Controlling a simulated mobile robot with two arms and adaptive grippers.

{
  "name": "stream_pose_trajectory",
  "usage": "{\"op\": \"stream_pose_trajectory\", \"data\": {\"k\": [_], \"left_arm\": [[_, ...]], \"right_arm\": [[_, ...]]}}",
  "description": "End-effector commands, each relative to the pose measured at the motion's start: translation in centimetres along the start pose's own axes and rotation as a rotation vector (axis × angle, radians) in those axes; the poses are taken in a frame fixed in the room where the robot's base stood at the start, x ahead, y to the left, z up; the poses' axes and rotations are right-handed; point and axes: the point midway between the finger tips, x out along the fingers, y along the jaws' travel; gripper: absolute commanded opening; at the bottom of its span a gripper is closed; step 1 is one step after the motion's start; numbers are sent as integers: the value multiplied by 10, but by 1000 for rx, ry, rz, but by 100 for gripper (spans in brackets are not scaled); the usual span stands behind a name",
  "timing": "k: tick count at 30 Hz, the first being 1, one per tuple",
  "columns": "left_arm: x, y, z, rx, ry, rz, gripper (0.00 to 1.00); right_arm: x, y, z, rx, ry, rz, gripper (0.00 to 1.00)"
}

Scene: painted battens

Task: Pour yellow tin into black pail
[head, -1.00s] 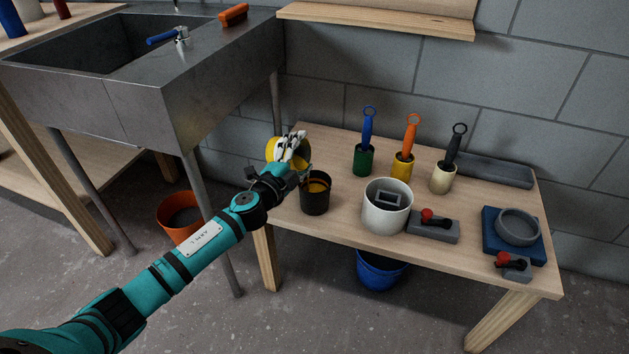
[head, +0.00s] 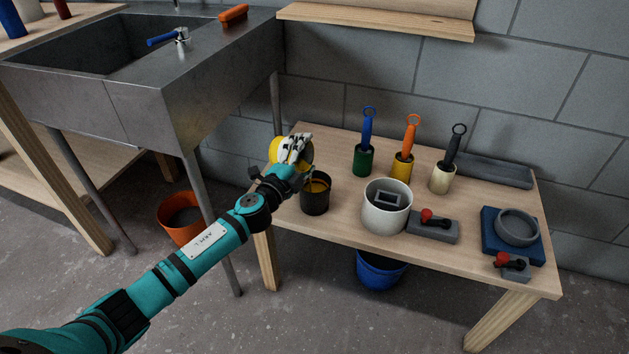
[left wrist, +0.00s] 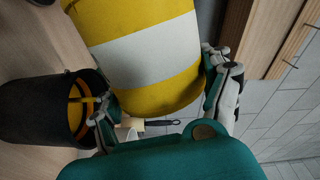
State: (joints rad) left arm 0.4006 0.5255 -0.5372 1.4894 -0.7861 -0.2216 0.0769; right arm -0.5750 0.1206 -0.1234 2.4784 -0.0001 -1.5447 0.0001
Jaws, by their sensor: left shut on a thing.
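The yellow tin (head: 277,148) is held tilted in my left gripper (head: 291,152), above and just left of the black pail (head: 316,201). In the left wrist view the tin (left wrist: 140,50) shows a broad white band, and the fingers of my gripper (left wrist: 165,104) close around it from both sides. The black pail (left wrist: 30,112) stands upright on the bench, with yellow-orange colour inside. A yellow streak crosses its mouth in that view; I cannot tell whether it is a falling stream. The tin's mouth is not clearly visible. My right gripper is not in view.
The wooden bench (head: 440,240) holds a white pot (head: 387,215) right of the pail. Green, yellow and cream cups with handled tools stand behind. Grey blocks with red knobs and a grey ring on a blue pad are further right. A steel sink (head: 200,100) stands left.

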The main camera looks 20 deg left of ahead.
Motion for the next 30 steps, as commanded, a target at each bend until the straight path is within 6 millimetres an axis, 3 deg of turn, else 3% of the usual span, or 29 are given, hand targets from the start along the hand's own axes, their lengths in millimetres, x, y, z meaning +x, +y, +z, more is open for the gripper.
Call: {"op": "stream_pose_trajectory", "data": {"k": [30], "left_arm": [[0,-1,-9,93,1,-3,25]], "right_arm": [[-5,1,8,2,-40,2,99]]}}
